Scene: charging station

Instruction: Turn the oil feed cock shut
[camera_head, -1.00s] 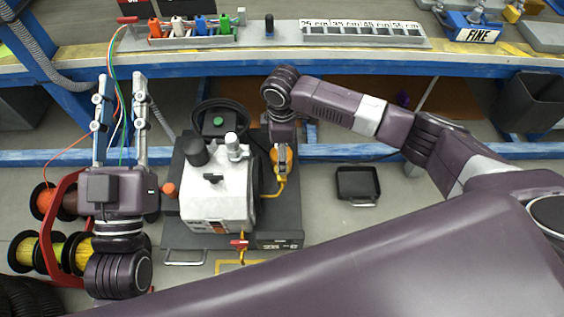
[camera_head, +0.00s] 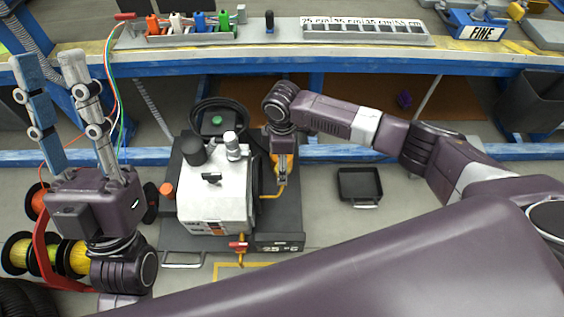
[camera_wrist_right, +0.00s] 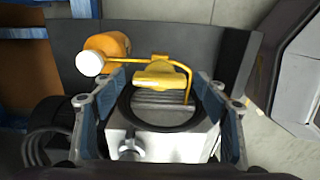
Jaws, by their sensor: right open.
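The white pump unit (camera_head: 215,190) stands on a dark base below the bench. A yellow pipe with a flat yellow piece (camera_wrist_right: 158,75) shows beside an orange white-capped bottle (camera_wrist_right: 108,50) in the right wrist view. A red-handled fitting (camera_head: 239,244) is at the unit's front. I cannot tell for sure which is the oil feed cock. My right gripper (camera_head: 283,172) points down at the unit's right side, hiding part of the yellow pipe. Its fingers are open, on either side of the yellow piece in the right wrist view. My left gripper (camera_head: 50,62) is open and empty at the left.
The blue bench (camera_head: 330,62) runs across the back, with coloured connectors (camera_head: 190,22) on it. Cable spools (camera_head: 45,257) stand below my left gripper. A small black tray (camera_head: 360,184) lies on clear floor right of the unit.

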